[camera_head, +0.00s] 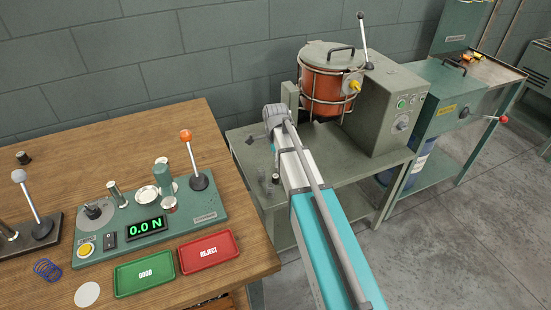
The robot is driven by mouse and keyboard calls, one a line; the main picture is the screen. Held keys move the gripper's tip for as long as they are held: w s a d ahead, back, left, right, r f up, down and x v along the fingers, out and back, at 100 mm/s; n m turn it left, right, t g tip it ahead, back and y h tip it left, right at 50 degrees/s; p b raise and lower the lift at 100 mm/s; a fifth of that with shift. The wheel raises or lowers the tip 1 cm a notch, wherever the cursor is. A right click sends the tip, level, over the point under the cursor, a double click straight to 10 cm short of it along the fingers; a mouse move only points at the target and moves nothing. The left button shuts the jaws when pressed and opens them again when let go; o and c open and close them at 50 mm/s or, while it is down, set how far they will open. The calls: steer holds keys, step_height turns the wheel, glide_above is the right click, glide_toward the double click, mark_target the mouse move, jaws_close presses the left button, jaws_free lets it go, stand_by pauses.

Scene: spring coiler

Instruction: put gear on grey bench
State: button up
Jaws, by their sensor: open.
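The grey bench (335,180) is a grey-green metal table in the middle, right of the wooden table. My arm reaches over its left part from the bottom of the view. The arm's grey wrist end is above the bench's left side. My gripper (275,160) is mostly hidden below the wrist and behind the arm; only a little dark part shows. I cannot make out anything held in it. I cannot clearly identify a gear. A small dark piece (249,140) lies at the bench's back left, too small to name.
An orange pot in a wire cage (326,82) and a grey control box (382,108) stand on the bench. The wooden table (130,122) holds a green force tester (150,210), a green GOOD tray (144,273), a red REJECT tray (208,251) and a blue spring (47,269).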

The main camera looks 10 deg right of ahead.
steer(key=shift+r+p, duration=0.95)
steer(key=shift+r, duration=0.3)
steer(key=s+n, duration=1.8)
steer(key=s, duration=0.1)
steer(key=shift+s+n, duration=0.15)
steer(key=shift+n, duration=0.25)
steer(key=shift+o, duration=0.4)
steer(key=w+r+m+p, duration=0.1)
steer(key=w+m, duration=1.1)
steer(key=w, duration=0.7)
steer(key=shift+w+a+r+m, duration=0.15)
steer(key=shift+a+r+m, duration=0.05)
steer(key=shift+m, duration=0.2)
